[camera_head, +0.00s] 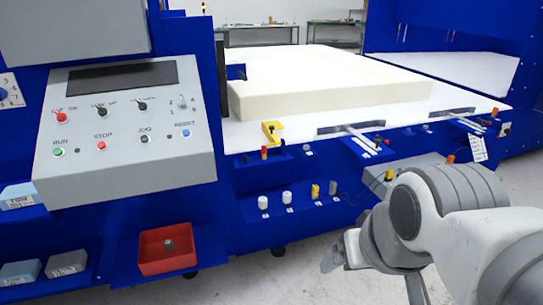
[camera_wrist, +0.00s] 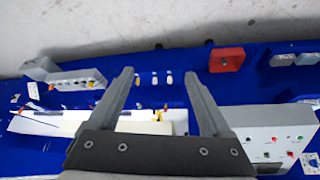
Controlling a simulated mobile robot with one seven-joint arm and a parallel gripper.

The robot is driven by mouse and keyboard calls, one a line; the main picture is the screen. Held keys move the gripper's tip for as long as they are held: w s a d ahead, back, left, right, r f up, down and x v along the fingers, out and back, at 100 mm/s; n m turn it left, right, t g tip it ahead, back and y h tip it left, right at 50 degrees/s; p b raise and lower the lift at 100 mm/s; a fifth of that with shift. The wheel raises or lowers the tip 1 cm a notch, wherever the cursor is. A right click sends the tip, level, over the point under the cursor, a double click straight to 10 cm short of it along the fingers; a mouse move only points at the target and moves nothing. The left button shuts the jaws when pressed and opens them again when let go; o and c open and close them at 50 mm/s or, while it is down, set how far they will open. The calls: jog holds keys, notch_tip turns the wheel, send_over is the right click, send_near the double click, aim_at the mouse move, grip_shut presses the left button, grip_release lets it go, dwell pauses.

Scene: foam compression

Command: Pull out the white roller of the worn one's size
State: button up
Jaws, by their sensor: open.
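Two white rollers, a left one (camera_head: 262,203) and a right one (camera_head: 287,199), stand upright on a blue shelf low on the machine's front. They also show side by side in the wrist view, one (camera_wrist: 169,78) and the other (camera_wrist: 155,79). A grey cylinder (camera_head: 168,245) stands in a red tray (camera_head: 150,262); I cannot tell if it is the worn roller. The tray also shows in the wrist view (camera_wrist: 227,60). My gripper (camera_wrist: 159,75) is open and empty; the rollers appear between its fingers in the wrist view, at a distance. The rollers' size difference is too small to tell.
A yellow piece (camera_head: 315,191) and a darker one (camera_head: 333,187) stand right of the rollers on the shelf. A control panel (camera_head: 130,130) juts out at left. A foam block (camera_head: 330,92) lies on the white table above. Grey floor lies in front.

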notch_tip(320, 180, up, 7)
jog(key=p, duration=0.4)
jog(key=shift+f, duration=0.15)
jog(key=shift+f, duration=0.1)
